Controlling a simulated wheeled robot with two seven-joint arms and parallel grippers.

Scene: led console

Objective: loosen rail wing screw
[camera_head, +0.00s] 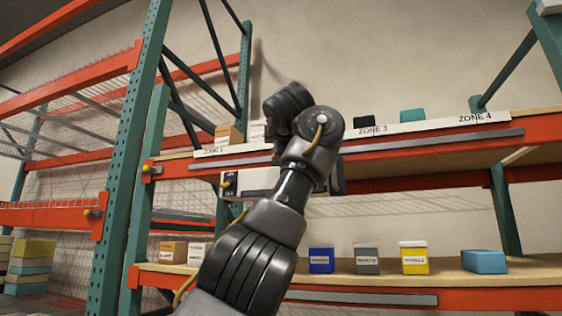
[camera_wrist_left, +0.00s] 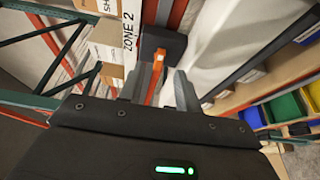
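My left arm rises through the middle of the head view and bends over in front of the upper shelf, hiding its own gripper. In the left wrist view my left gripper (camera_wrist_left: 160,90) has its two grey fingers apart. A narrow bright orange piece (camera_wrist_left: 157,66) stands between them, with a gap visible on either side. It meets a dark block (camera_wrist_left: 163,40) beyond the fingertips, beside the ZONE 2 label (camera_wrist_left: 128,35). I cannot tell whether this orange piece is the wing screw. Grey rails (camera_head: 445,142) run along the shelf beam. My right gripper is not in view.
A pale box (camera_head: 262,180) with a dark panel hangs under the upper shelf, partly behind my arm. Blue (camera_head: 321,260), grey (camera_head: 367,259) and yellow (camera_head: 414,258) bins stand on the lower shelf. A green upright (camera_head: 128,190) stands left of my arm.

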